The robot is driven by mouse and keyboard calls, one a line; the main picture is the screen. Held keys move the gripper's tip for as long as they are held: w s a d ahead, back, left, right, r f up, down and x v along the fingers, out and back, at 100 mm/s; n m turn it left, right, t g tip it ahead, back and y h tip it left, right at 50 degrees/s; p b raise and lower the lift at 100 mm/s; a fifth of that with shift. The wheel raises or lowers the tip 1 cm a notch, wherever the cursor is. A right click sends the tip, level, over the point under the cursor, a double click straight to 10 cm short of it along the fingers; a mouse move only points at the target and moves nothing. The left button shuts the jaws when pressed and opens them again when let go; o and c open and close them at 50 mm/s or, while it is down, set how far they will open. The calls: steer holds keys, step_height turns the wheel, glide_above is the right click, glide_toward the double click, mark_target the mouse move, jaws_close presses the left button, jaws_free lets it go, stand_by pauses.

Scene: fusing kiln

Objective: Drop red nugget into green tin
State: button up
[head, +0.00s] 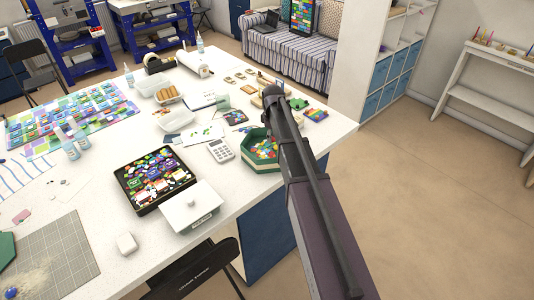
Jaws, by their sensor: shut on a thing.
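The green tin (249,160) stands near the right edge of the white worktable, open on top, with several coloured pieces inside. My arm covers its right side. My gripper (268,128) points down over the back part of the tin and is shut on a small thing. That thing is too small and too hidden by my gripper for me to make out clearly; I take it to be the red nugget. I cannot tell how high above the pieces it is.
A calculator (220,151) lies left of the tin. A black tray (130,190) of coloured pieces and a white box (190,208) stand nearer. A stack of coloured sheets (315,114) lies right of my gripper. The floor right of the table is clear.

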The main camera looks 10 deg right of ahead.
steer(key=o, duration=1)
steer(key=shift+r, duration=0.1)
